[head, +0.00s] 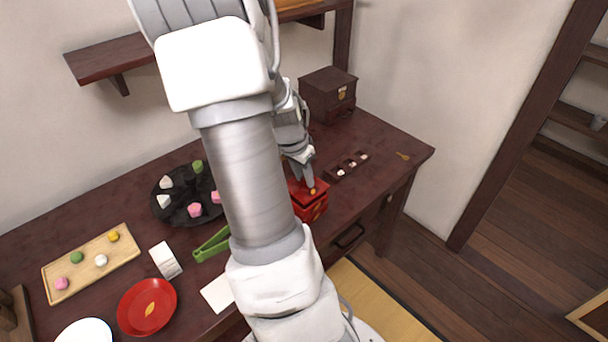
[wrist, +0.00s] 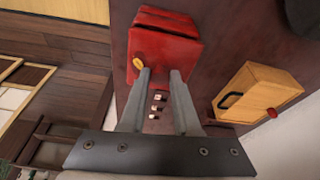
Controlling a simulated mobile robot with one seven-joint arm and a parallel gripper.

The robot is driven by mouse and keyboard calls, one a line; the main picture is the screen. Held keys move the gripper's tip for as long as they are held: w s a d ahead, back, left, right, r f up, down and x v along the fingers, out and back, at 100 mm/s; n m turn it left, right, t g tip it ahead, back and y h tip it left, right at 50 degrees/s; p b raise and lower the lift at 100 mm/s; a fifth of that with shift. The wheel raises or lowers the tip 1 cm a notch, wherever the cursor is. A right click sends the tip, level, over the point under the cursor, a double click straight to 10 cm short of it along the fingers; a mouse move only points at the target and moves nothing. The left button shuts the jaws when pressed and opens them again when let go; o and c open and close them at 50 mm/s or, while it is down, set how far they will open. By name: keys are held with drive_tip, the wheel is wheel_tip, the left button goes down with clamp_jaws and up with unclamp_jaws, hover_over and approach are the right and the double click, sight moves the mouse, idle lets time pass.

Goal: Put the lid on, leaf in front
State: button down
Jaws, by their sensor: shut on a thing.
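The red lid (head: 299,189) is at the top of the red box (head: 312,209) near the table's front edge. A gold leaf mark shows on the lid's right side in the head view. In the wrist view the red lid (wrist: 170,48) is just beyond the fingertips, with the gold leaf at its left edge. My gripper (head: 305,180) reaches down from above and is shut on the lid; it also shows in the wrist view (wrist: 160,74). I cannot tell whether the lid is seated on the box or held slightly above it. My arm hides part of the table.
A dark divided tray (head: 347,166) with small pieces lies right of the box, and a dark chest (head: 328,95) stands behind. A black plate of sweets (head: 180,213), green tongs (head: 211,245) and a red dish (head: 133,314) are at left. The table's right end is mostly clear.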

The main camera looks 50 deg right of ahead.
drive_tip(key=shift+f+b, duration=0.65)
drive_tip(key=shift+f, duration=0.2)
drive_tip(key=c, duration=0.6)
unclamp_jaws()
drive_tip(key=shift+o, duration=0.2)
drive_tip(key=shift+r, duration=0.1)
drive_tip(key=p+v, duration=0.5)
drive_tip(key=v, duration=1.2)
drive_tip(key=shift+r, duration=0.2)
